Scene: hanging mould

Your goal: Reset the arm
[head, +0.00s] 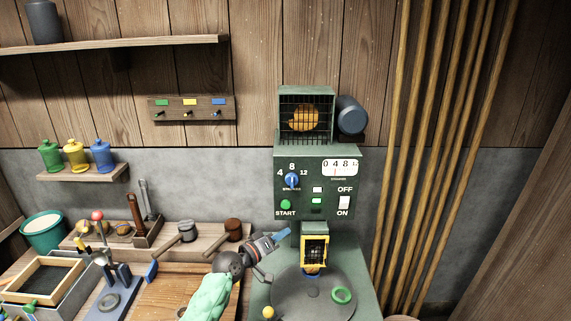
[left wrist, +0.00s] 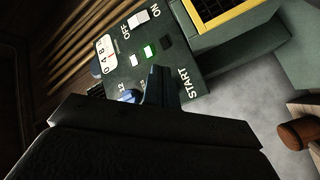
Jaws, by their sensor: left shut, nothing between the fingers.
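My left gripper (head: 283,233) comes in from the left in the head view. Its blue fingers are shut with nothing between them, just in front of the green machine (head: 319,180) and below its START button (head: 285,204). In the left wrist view the shut fingers (left wrist: 156,85) point at the control panel (left wrist: 135,62), with the START lettering to their right. The panel has a blue dial (head: 292,180), a lit green light (head: 317,201) and an ON/OFF switch (head: 344,203). I cannot tell whether the fingers touch the panel. My right gripper is in neither view.
Tall wooden poles (head: 440,150) stand at the right.

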